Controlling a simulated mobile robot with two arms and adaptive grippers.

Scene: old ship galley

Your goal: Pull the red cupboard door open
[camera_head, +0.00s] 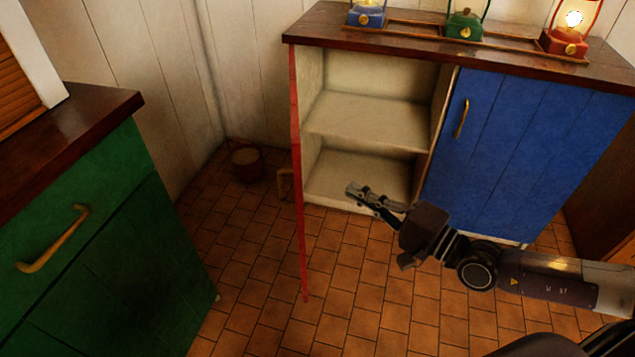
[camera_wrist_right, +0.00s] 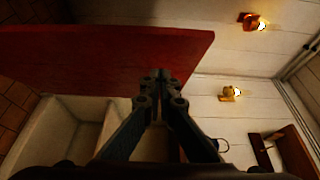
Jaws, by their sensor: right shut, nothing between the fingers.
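The red cupboard door (camera_head: 297,185) stands swung wide open, seen nearly edge-on in the head view at the left side of the cupboard. Its handle (camera_head: 285,184) shows as a small brass loop on the door's left side. The open compartment (camera_head: 365,120) has a pale shelf and looks empty. My right gripper (camera_head: 356,190) is shut and empty, in front of the compartment, to the right of the door. In the right wrist view the door's red face (camera_wrist_right: 110,55) lies beyond the shut fingers (camera_wrist_right: 157,80); I cannot tell whether they touch it. My left gripper is out of view.
The blue door (camera_head: 530,150) beside the compartment is shut. Blue, green (camera_head: 464,26) and red lanterns stand on the cupboard top. A green cabinet (camera_head: 100,250) is at left, and a bucket (camera_head: 246,160) sits by the back wall. Tiled floor between them is clear.

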